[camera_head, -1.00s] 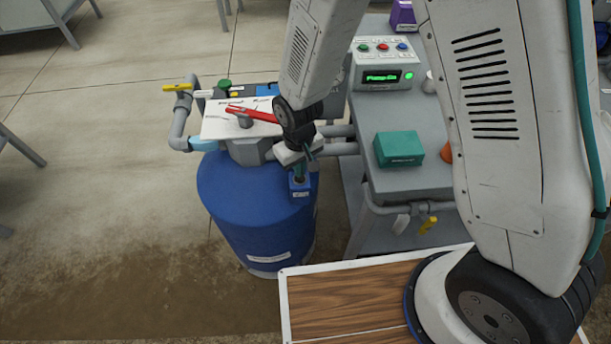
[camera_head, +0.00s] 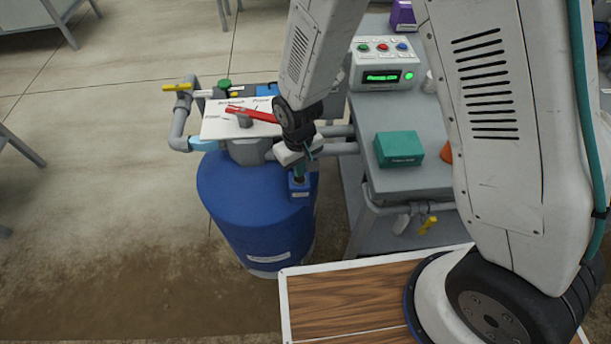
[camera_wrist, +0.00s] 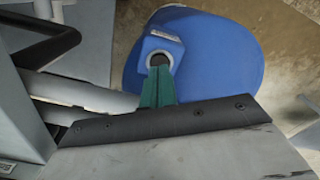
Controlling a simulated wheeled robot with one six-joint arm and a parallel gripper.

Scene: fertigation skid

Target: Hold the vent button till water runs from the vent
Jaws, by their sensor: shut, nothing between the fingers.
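A large blue tank (camera_head: 258,225) stands on the floor left of the cart. On its top right edge is a small blue block (camera_head: 301,188), which shows a dark round recess in the wrist view (camera_wrist: 159,57). My gripper (camera_head: 299,172) is shut, its teal fingers pointing down at the recess. In the wrist view the fingertips (camera_wrist: 159,70) overlap the recess; I cannot tell whether they touch or press anything inside. No running water shows in either view.
A red lever (camera_head: 250,114) and a white panel sit above the tank. A grey pipe with a yellow handle (camera_head: 176,87) is at left. The cart holds a control box with a green display (camera_head: 381,77) and a teal box (camera_head: 398,149).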

